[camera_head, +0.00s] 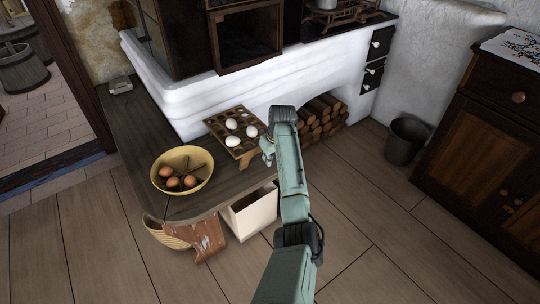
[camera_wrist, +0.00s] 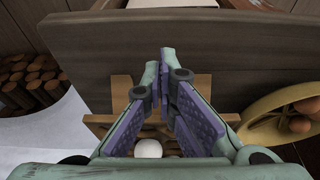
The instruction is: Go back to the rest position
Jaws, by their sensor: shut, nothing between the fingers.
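My gripper (camera_head: 267,150) is at the end of my raised arm, by the right end of the wooden egg rack in the head view. In the wrist view its two fingers (camera_wrist: 162,64) converge at the tips, shut with nothing held. The wooden egg rack (camera_head: 218,129) stands on the bench with several white eggs (camera_head: 231,124) in it. In the wrist view the rack (camera_wrist: 122,92) is partly hidden behind the fingers, and one white egg (camera_wrist: 148,148) shows below them.
A yellow bowl (camera_head: 164,165) with brown eggs (camera_head: 190,181) sits on the dark bench (camera_head: 140,125). The white stove (camera_head: 260,78) rises behind. Firewood (camera_head: 318,118) fills its niche. A bucket (camera_head: 404,141) and a wooden cabinet (camera_head: 465,150) stand right. The floor at front right is clear.

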